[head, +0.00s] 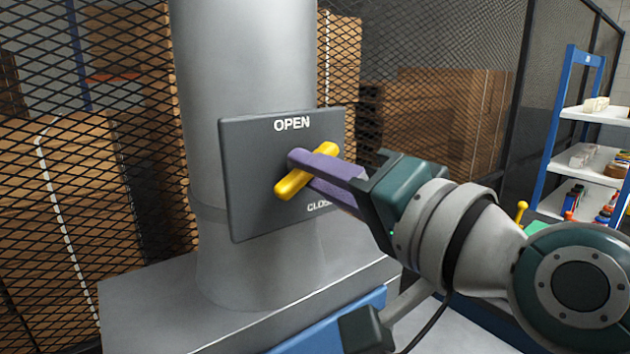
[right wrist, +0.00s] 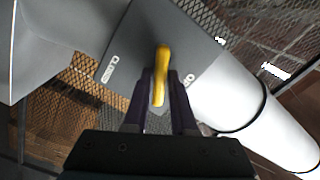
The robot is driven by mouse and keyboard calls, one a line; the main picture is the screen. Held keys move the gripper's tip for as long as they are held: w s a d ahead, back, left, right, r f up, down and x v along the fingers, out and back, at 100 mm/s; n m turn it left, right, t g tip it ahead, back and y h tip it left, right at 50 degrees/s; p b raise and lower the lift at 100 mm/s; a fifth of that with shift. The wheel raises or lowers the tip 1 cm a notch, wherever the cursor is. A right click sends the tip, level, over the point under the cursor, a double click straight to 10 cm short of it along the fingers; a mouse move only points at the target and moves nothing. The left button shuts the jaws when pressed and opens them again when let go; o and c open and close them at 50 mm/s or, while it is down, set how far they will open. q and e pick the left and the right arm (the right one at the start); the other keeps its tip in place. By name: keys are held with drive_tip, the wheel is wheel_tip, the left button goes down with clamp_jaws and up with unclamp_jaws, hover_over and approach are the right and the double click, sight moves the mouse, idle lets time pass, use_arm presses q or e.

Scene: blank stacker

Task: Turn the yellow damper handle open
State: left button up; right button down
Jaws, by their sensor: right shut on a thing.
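The yellow damper handle (head: 293,184) is a short bar on a dark grey plate (head: 250,170) marked OPEN at the top and CLOSED, partly hidden, at the lower right. The handle sits tilted, its upper end toward the right and its lower end toward the left. My right gripper (head: 308,172), with purple fingers, is shut on the handle near its middle. In the right wrist view the handle (right wrist: 162,65) runs between the two fingers (right wrist: 158,92). My left gripper is not in view.
The plate is fixed to a large grey duct (head: 245,60) standing on a grey base (head: 150,310). A wire mesh fence with stacked cardboard boxes (head: 80,180) is behind. A blue-framed shelf (head: 595,115) with small items stands at the right.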

drive_tip(key=n+b, duration=0.1)
drive_tip(key=n, duration=1)
drive_tip(key=shift+n, duration=0.4)
idle(0.3)
drive_tip(key=c, duration=0.8)
unclamp_jaws()
drive_tip(key=shift+c, duration=0.2)
drive_tip(key=shift+s+d, duration=0.1)
drive_tip(key=b+v, duration=0.4)
drive_tip(key=v, duration=0.5)
drive_tip(key=shift+s+d, duration=0.2)
drive_tip(key=shift+s, duration=0.1)
